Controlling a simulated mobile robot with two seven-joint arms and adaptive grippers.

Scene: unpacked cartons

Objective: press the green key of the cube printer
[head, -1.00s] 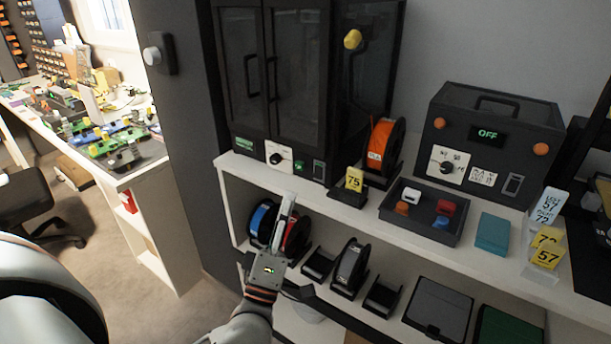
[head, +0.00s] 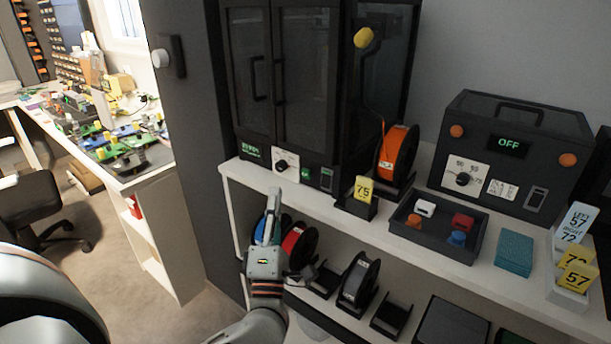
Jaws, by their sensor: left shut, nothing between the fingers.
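The cube printer (head: 290,80) is a tall dark cabinet with two doors, standing on the upper shelf. Its front strip carries a green display, a white dial plate, a small green key (head: 305,174) and a dark slot-like panel. My left gripper (head: 274,194) is shut and empty, with its fingers pointing up. In the picture its tips are below and left of the green key, by the shelf's front edge, and apart from the key. The key is in plain sight. My right gripper is not in view.
An orange spool (head: 398,155), a yellow 75 sign (head: 364,188), a dark tray (head: 425,238) of small blocks and a grey box reading OFF (head: 510,150) stand right of the printer. The shelf edge (head: 330,208) juts out.

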